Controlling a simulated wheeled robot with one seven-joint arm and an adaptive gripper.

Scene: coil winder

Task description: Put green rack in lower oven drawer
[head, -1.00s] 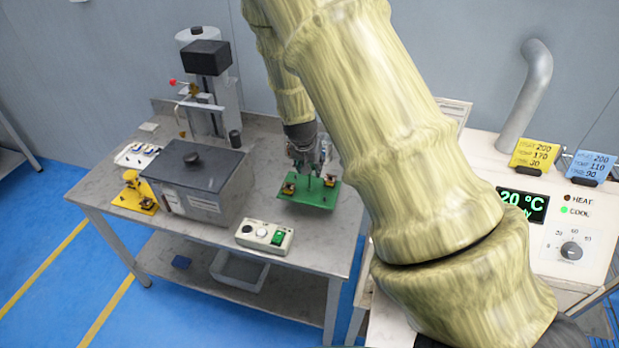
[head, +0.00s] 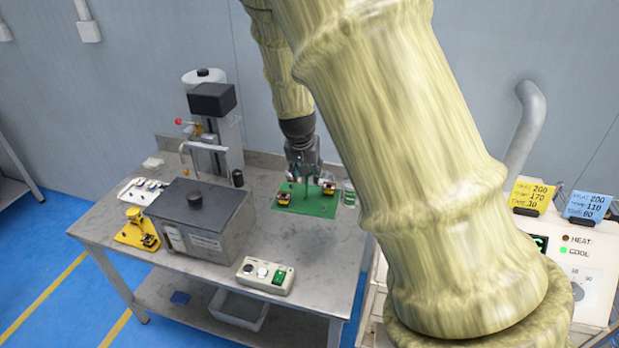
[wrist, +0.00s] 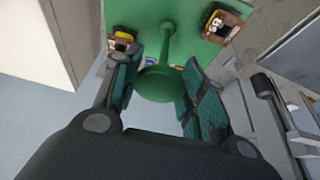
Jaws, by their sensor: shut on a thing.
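The green rack (head: 325,208) is a flat green plate with a central post and yellow-and-black coil parts near its left and right sides. In the head view it is over the back right of the steel table, level or nearly so; I cannot tell if it touches the tabletop. My gripper (wrist: 160,88) is shut on the post's round green knob, seen between the fingers in the wrist view. The oven (head: 535,292) is at the right, its front mostly hidden behind my arm. I cannot see its lower drawer.
On the table (head: 215,272) stand a grey lidded box (head: 197,215), a winding machine (head: 225,125), a yellow rack (head: 137,236), a white tray (head: 142,192) and a control box (head: 265,276). A green-tinted jar (head: 348,194) is right beside the rack. Blue floor is free at the left.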

